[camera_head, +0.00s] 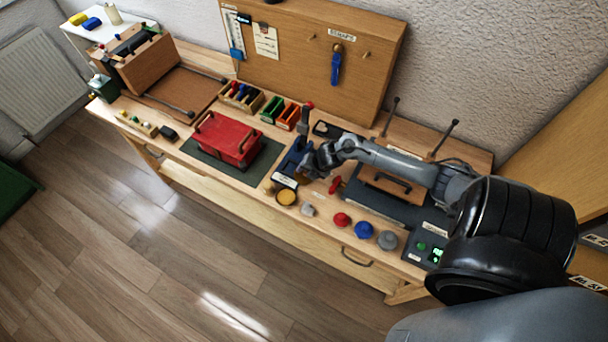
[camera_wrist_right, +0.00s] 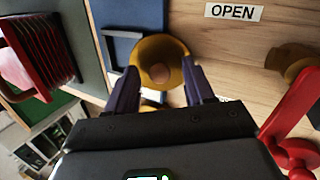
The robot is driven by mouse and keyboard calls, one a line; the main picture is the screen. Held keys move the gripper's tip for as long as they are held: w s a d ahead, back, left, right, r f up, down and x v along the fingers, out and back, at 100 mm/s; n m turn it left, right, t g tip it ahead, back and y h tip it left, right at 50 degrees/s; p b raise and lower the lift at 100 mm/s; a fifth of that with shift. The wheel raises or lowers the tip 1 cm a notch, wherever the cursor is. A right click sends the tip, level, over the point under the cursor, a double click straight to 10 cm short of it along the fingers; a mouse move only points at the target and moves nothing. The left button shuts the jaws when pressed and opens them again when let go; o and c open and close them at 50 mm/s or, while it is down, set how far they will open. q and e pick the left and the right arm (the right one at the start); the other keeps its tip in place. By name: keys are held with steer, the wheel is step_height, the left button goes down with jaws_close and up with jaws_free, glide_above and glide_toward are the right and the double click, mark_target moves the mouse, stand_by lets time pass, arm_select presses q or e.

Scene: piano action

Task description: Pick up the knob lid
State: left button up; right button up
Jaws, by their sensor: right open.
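The knob lid (camera_wrist_right: 150,58), a round ochre disc with a small brown knob in its middle, lies between the fingertips of my right gripper (camera_wrist_right: 161,84) in the right wrist view. The fingers stand apart on either side of the knob, and part of the lid is hidden beneath them. In the head view my right gripper (camera_head: 311,163) is over the bench by the blue tray (camera_head: 291,157). A yellow round piece (camera_head: 286,197) lies near the front edge there; I cannot tell if it is the same lid. My left gripper is out of view.
A red box (camera_head: 228,138) stands left of my gripper. A red handle (camera_wrist_right: 290,115) is close on the right in the wrist view. An OPEN label (camera_wrist_right: 234,12) lies on the wood. Red (camera_head: 342,219), blue (camera_head: 364,229) and grey (camera_head: 387,240) knobs line the front edge.

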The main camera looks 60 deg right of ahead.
steer(key=shift+c, duration=0.3)
jaws_close()
steer(key=shift+r, duration=0.2)
